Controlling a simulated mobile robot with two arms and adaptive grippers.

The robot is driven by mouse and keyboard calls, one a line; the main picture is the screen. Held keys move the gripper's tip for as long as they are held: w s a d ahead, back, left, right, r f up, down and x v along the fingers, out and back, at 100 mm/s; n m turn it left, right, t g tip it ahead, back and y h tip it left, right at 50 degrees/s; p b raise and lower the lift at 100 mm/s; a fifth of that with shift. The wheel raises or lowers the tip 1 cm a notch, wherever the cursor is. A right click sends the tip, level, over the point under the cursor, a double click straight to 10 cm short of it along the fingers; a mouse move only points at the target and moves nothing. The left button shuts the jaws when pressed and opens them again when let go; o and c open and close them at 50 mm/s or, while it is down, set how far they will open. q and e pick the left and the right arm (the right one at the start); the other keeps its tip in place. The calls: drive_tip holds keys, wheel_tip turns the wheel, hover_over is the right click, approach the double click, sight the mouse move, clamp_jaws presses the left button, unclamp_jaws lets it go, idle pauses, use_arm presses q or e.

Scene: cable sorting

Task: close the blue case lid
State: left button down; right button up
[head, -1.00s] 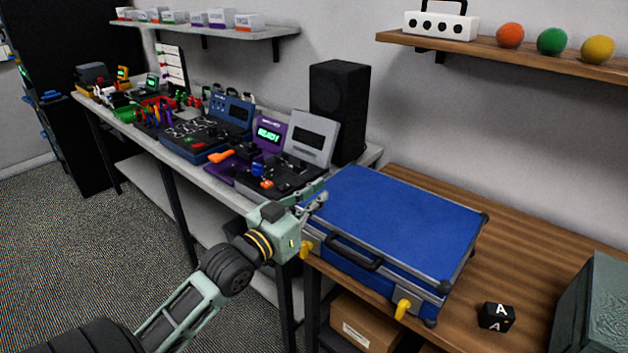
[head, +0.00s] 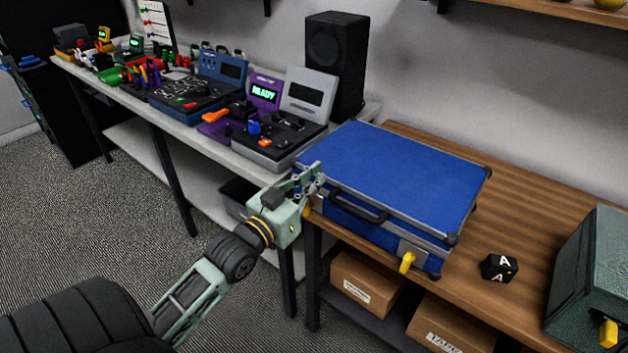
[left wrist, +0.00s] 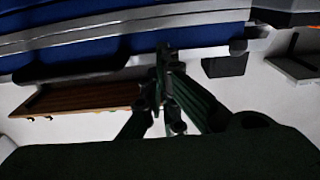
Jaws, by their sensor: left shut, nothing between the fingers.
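The blue case (head: 395,172) lies on the wooden table with its lid down over the base. It has silver edges, dark corners, a black handle (head: 358,207) and yellow latches at the front; the right latch (head: 407,262) hangs down, the left one is mostly hidden behind my gripper. My left gripper (head: 316,177) is shut and empty at the case's front left corner. In the left wrist view the gripper (left wrist: 163,55) is in front of the blue case wall (left wrist: 120,45); I cannot tell whether it touches. My right gripper is not in view.
A black lettered cube (head: 499,267) and a dark green case (head: 590,275) stand to the right on the wooden table (head: 520,215). The workbench at left holds several devices and a black speaker (head: 336,65). Cardboard boxes (head: 365,283) sit below.

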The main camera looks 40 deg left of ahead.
use_arm(q)
drive_tip(key=s, duration=1.2)
drive_tip(key=shift+a+f, duration=0.2)
drive_tip(key=shift+f, duration=0.15)
